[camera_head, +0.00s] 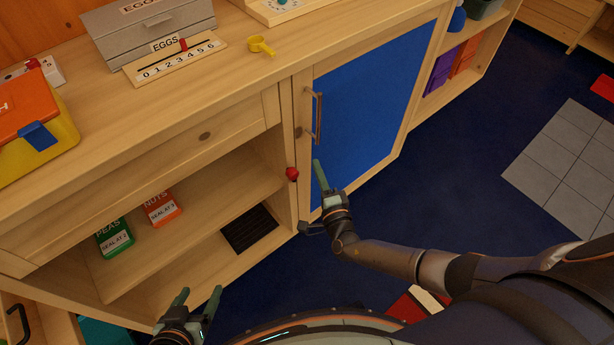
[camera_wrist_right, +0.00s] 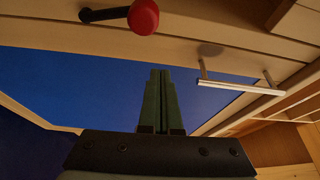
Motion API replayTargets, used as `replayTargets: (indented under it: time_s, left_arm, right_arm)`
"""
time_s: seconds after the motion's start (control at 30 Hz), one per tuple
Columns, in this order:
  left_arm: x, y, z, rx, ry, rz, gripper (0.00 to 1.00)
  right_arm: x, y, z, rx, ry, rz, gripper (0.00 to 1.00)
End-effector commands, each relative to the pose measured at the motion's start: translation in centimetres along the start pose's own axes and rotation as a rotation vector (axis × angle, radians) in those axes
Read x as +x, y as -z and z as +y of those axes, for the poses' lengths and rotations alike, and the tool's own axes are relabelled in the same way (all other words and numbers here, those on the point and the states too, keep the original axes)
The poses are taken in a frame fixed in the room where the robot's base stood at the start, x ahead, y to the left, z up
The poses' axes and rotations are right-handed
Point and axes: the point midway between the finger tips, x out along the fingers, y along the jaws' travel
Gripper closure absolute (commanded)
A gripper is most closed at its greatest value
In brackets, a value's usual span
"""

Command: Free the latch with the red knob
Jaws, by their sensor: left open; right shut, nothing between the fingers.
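The red knob (camera_head: 292,174) sits on the cabinet frame at the left edge of the blue door (camera_head: 365,100). In the right wrist view the knob (camera_wrist_right: 143,17) is at the end of a dark latch arm (camera_wrist_right: 103,14), which lies roughly level in that picture against the pale wood. My right gripper (camera_head: 318,168) is in front of the blue door, just right of the knob and apart from it. In the wrist view its green fingers (camera_wrist_right: 160,75) are together and empty. My left gripper (camera_head: 199,292) is open and empty at the bottom left.
A metal door handle (camera_head: 318,118) stands out above the right gripper; it also shows in the wrist view (camera_wrist_right: 240,86). Left of the door are open shelves with a green peas box (camera_head: 114,238) and an orange nuts box (camera_head: 161,208). A yellow scoop (camera_head: 262,46) lies on the countertop.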

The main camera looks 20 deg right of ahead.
Motion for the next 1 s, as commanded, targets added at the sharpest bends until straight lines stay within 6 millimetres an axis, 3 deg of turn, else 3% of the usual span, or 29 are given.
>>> replayTargets:
  time_s: [0.03, 0.2, 0.4, 1.0]
  left_arm:
    - [-0.3, 0.2, 0.1, -0.001, -0.001, -0.002, 0.25]
    - [-0.4, 0.5, 0.2, -0.002, -0.003, 0.001, 0.25]
    - [-0.3, 0.7, 0.2, -0.001, -0.004, 0.002, 0.25]
    - [-0.3, 0.9, 0.3, -0.002, -0.005, 0.004, 0.25]
  right_arm:
    - [-1.9, -0.3, 0.3, 0.001, -0.013, -0.007, 1.00]
    - [-5.6, -0.2, 0.9, 0.001, -0.011, -0.006, 1.00]
    - [-8.2, -0.1, 1.2, 0.000, -0.008, -0.005, 1.00]
    - [-8.8, -0.1, 1.3, 0.000, -0.006, -0.005, 1.00]
